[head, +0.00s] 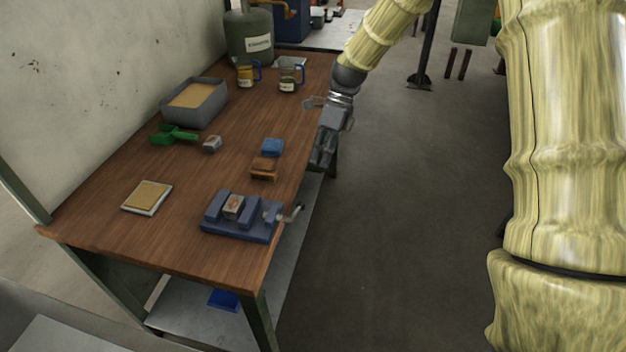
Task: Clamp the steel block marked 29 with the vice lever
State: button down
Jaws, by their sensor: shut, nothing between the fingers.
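A blue vice (239,229) stands near the front right corner of the wooden table. A small steel block (234,206) sits between its jaws; whether the jaws touch it on both sides I cannot tell. Its marking is too small to read. The vice lever (291,214) is a grey crank on the vice's right side, reaching over the table edge. My gripper (321,150) hangs beside the table's right edge, beyond the vice and apart from the lever. It is shut and empty. My arm comes down to it from the upper right.
Another small block (212,144) lies mid-table beside a green scoop (175,134). A blue block (273,147) and an orange-brown piece (264,168) lie near the right edge. A sand bin (194,103), jugs and a tank stand behind.

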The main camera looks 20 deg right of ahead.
aim_at(296, 212)
jog(key=p+x, duration=0.4)
jog(key=x, duration=0.9)
jog(key=shift+f, duration=0.15)
jog(key=shift+d, duration=0.1)
jog(key=shift+f+g, duration=0.2)
jog(key=shift+g, duration=0.1)
